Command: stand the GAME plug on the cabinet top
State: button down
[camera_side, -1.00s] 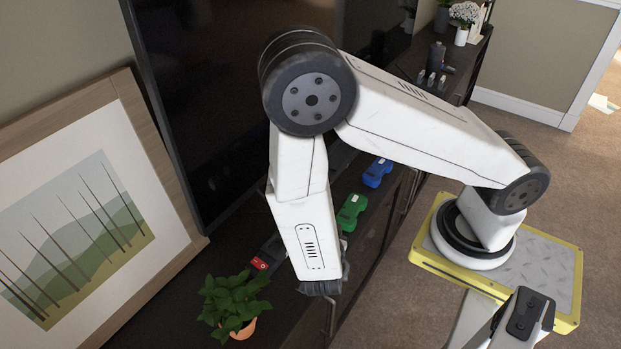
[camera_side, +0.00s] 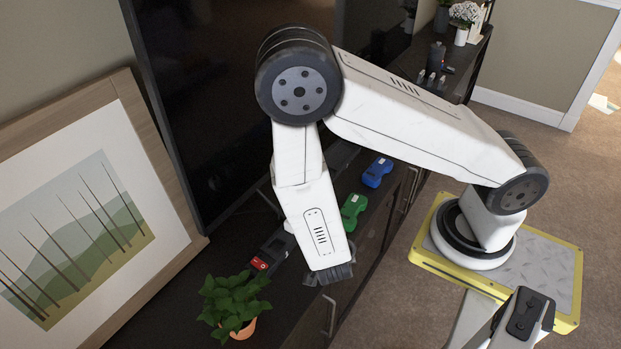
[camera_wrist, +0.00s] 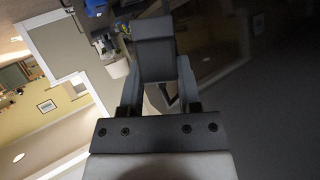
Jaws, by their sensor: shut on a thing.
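My gripper (camera_wrist: 157,82) is shut on a dark grey block, the plug (camera_wrist: 154,50), which sits between the two fingers in the wrist view. I cannot read a label on it. In the side view my wrist hangs over the front part of the dark cabinet top (camera_side: 285,306), and the forearm hides most of the jaws and the held plug. A power strip with a red switch (camera_side: 260,263) lies on the cabinet top left of my wrist. A green plug (camera_side: 352,211) and a blue plug (camera_side: 377,172) lie behind my forearm, apart from each other.
A potted plant (camera_side: 236,305) stands at the near end of the cabinet. A large dark screen (camera_side: 215,100) rises along the back, with a framed picture (camera_side: 85,215) left of it. Vases with flowers (camera_side: 462,22) and small items stand at the far end.

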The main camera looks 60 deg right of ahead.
jog(key=n, duration=0.1)
jog(key=w+n+t+y, duration=0.1)
jog(key=w+d+f+n+t+y, duration=0.1)
jog(key=shift+w+d+f+n, duration=0.1)
jog(key=shift+w+n, duration=0.15)
jog(key=shift+n, duration=0.05)
jog(key=a+f+n+t+y, duration=0.3)
jog(key=f+n+y, duration=0.2)
jog(key=n+y, duration=0.3)
jog(key=shift+s+a+n, duration=0.2)
jog(key=shift+n, duration=0.6)
jog(key=shift+f, duration=2.2)
jog(key=shift+f, duration=1.8)
jog(key=shift+f, duration=0.1)
